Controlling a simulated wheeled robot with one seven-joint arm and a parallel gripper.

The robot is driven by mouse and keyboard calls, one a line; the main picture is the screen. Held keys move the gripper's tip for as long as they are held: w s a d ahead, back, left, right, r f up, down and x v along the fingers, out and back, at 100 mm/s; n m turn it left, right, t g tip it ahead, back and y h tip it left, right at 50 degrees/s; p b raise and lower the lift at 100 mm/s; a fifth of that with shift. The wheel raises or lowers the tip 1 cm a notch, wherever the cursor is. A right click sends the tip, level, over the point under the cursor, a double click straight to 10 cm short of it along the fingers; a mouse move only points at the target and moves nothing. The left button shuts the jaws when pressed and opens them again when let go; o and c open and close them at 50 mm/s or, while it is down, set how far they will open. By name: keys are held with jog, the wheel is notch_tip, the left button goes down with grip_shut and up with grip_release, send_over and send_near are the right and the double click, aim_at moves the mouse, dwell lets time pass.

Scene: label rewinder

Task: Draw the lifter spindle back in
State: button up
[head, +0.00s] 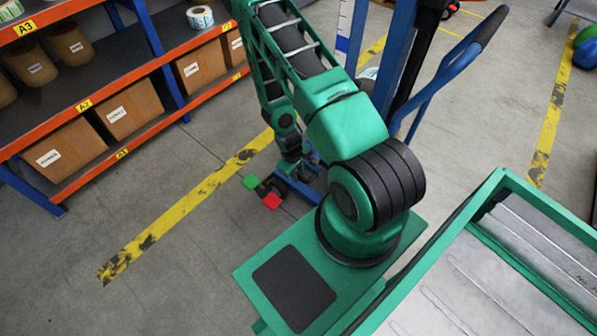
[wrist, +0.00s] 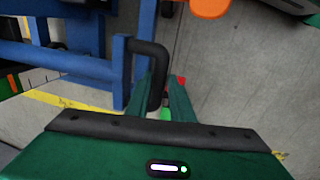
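The blue lifter (head: 357,35) stands behind my arm in the head view, with a blue bar and black grip (head: 488,28) at upper right. In the wrist view its blue frame (wrist: 140,55) fills the upper left. A bent black handle (wrist: 158,65) comes off this frame and runs down between my two green fingers. My gripper (wrist: 162,82) is open, with a gap showing beside the handle. My wrist is low beside the lifter's base in the head view, where the fingers are hard to make out. I cannot clearly identify the spindle.
A green pad (head: 250,182) and a red pad (head: 271,200) sit low by the lifter's base. An orange-and-blue shelf (head: 150,70) with cartons stands at left. A green-framed metal table (head: 440,250) is at lower right. Floor between shelf and lifter is clear.

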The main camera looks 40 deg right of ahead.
jog(key=shift+s+a, duration=0.1)
dwell(0.4)
jog(key=r, duration=0.3)
jog(key=a+r, duration=0.1)
jog(key=r, duration=0.3)
jog(key=a+r, duration=0.1)
jog(key=r, duration=0.2)
jog(key=shift+s+r, duration=0.15)
jog(key=shift+r, duration=0.1)
dwell(0.4)
